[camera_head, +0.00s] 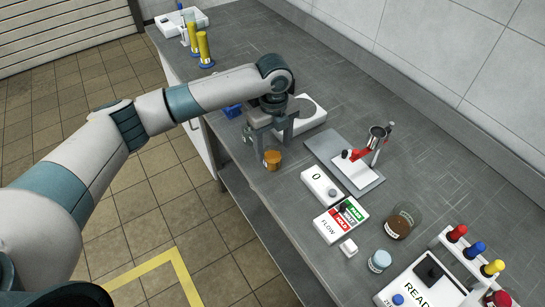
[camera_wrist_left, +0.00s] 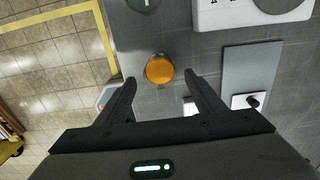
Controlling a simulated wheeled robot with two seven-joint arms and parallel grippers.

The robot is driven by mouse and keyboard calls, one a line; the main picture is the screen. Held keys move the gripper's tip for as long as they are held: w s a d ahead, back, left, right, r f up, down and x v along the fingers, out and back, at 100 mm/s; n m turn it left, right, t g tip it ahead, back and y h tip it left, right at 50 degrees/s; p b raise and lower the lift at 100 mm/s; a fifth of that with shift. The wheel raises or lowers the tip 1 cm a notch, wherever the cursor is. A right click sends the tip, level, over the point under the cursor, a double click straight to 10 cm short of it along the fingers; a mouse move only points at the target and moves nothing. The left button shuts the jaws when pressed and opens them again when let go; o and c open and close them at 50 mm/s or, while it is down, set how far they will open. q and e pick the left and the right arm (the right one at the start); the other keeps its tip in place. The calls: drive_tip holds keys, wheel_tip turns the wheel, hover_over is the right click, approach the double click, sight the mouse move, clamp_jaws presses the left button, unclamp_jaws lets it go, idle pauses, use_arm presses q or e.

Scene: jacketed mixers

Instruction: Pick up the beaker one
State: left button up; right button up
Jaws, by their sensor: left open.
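A small orange cup-like vessel (camera_head: 272,160) stands near the front edge of the grey bench. In the left wrist view its round orange top (camera_wrist_left: 159,70) lies in line with the gap between my fingertips. A clear glass vessel with brown contents (camera_head: 399,225) stands farther right on the bench. I cannot tell from any marking which is beaker one. My left gripper (camera_head: 268,138) is open and empty, pointing down just behind the orange vessel in the head view. In the left wrist view its two fingers (camera_wrist_left: 160,82) are spread apart. My right gripper is not in view.
A white device with a round plate (camera_head: 308,118) is close beside the left gripper. A stand with a red clamp (camera_head: 362,153), a FLOW box (camera_head: 340,218), a lidded jar (camera_head: 379,261) and a rack with coloured caps (camera_head: 478,260) are to the right. The back strip is clear.

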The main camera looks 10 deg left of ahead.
sight(273, 156)
use_arm(q)
drive_tip(key=shift+f, duration=0.1)
drive_tip(key=shift+a+f+p, duration=0.1)
drive_tip(key=shift+f+p, duration=0.65)
drive_tip(key=shift+p, duration=0.05)
wheel_tip(273, 156, down, 3)
drive_tip(key=shift+w+p, duration=0.1)
drive_tip(key=shift+p, duration=0.5)
drive_tip(key=shift+f, duration=0.35)
drive_tip(key=shift+c, duration=0.6)
drive_tip(key=c, duration=1.1)
